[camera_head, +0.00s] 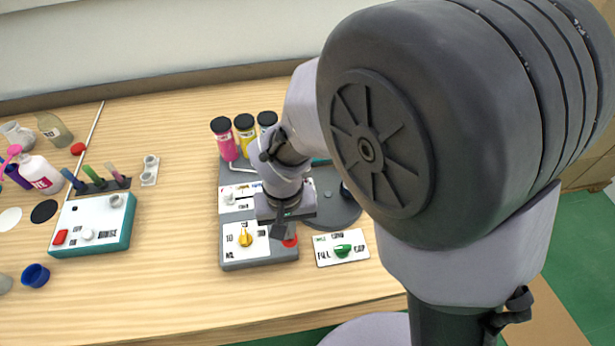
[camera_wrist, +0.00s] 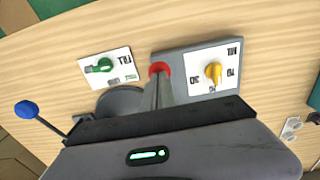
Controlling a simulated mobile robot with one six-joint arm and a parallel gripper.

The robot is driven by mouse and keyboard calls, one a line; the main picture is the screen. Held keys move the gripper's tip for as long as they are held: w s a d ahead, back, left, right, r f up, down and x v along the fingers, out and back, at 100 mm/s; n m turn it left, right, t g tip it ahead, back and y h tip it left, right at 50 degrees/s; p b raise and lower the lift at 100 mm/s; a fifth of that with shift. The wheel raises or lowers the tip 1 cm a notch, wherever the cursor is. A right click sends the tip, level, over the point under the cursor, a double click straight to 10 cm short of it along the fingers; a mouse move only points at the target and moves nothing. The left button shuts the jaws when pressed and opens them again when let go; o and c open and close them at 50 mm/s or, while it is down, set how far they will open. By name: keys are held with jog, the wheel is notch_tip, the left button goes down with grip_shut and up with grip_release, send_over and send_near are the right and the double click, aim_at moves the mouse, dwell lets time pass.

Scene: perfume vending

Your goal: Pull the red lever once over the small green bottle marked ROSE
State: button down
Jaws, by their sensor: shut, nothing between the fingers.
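My gripper (camera_head: 279,230) points down at the front of the grey dispenser machine (camera_head: 270,255). In the wrist view its fingers (camera_wrist: 158,88) are shut with nothing held. A round red part (camera_wrist: 159,68) sits at their tips; it also shows beside the fingers in the head view (camera_head: 290,241). I cannot tell whether they touch it. A blue-knobbed lever (camera_wrist: 27,109) sticks out at left in the wrist view. I make out neither a red lever nor a green ROSE bottle; my arm hides part of the machine.
A yellow knob (camera_head: 245,238) sits on the machine's white panel. A white plate with a green knob (camera_head: 342,249) lies to its right. Pink (camera_head: 226,142) and yellow (camera_head: 245,135) bottles stand behind. A teal-and-white box (camera_head: 92,224) is at left.

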jog(key=shift+f+b, duration=0.85)
jog(key=shift+f, duration=0.25)
notch_tip(320, 180, up, 9)
jog(key=p, duration=0.7)
jog(key=shift+r, duration=0.1)
dwell(0.5)
